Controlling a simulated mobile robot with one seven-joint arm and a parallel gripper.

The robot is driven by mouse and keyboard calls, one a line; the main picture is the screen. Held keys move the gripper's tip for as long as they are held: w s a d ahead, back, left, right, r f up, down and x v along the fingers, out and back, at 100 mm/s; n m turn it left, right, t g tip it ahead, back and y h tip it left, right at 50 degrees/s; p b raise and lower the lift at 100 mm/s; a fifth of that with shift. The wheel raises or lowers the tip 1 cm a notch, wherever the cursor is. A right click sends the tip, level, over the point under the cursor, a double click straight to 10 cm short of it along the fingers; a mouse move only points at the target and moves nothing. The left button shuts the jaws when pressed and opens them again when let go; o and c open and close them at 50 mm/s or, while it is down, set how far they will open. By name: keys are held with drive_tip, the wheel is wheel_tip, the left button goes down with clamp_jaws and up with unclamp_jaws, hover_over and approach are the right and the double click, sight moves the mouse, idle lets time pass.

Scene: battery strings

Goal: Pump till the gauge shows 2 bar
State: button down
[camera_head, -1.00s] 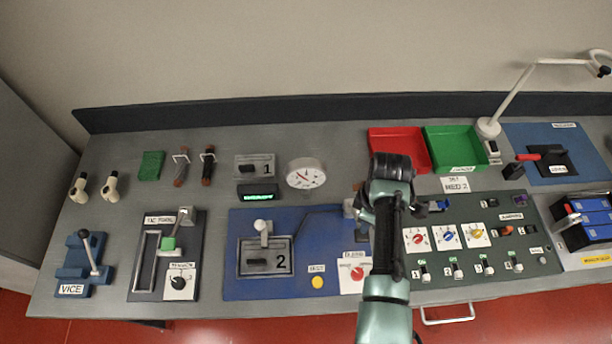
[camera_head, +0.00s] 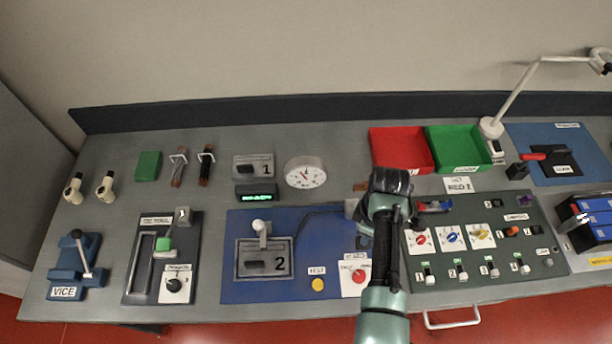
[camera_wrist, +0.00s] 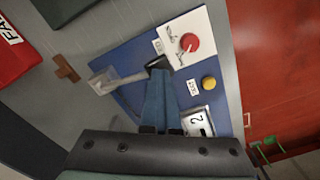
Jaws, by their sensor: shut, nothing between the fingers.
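The round white gauge (camera_head: 305,173) stands at the back middle of the bench in the head view. A thin needle shows on its face, but the scale is too small to read. A grey T-shaped handle (camera_wrist: 118,80) shows in the wrist view, left of my fingertips; in the head view my arm mostly hides that area. I cannot tell whether it is the pump. My gripper (camera_wrist: 158,65) is shut and empty, above the blue panel (camera_wrist: 132,62), close to the handle. I cannot tell whether they touch.
A red knob (camera_wrist: 189,42) and a yellow button (camera_wrist: 208,83) sit on the blue panel near my fingers. A red tray (camera_head: 401,168) and a green tray (camera_head: 458,150) stand at the back. A dark switch panel (camera_head: 530,235) lies right of my arm.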

drive_tip(key=shift+w+f+b, duration=0.15)
drive_tip(key=shift+f+b, duration=0.3)
drive_tip(key=shift+f, duration=0.15)
drive_tip(key=shift+w+f+b, duration=0.15)
drive_tip(key=shift+f+b, duration=0.3)
drive_tip(key=shift+f, duration=0.1)
drive_tip(key=shift+r, duration=0.1)
drive_tip(key=shift+w+a, duration=0.1)
drive_tip(key=shift+w, duration=0.1)
wheel_tip(320, 180, up, 3)
drive_tip(key=p, duration=0.3)
drive_tip(key=shift+s, duration=0.15)
drive_tip(key=r+p, duration=0.4)
drive_tip(key=r, duration=0.1)
drive_tip(key=shift+w+p, duration=0.3)
drive_tip(key=shift+f, duration=0.1)
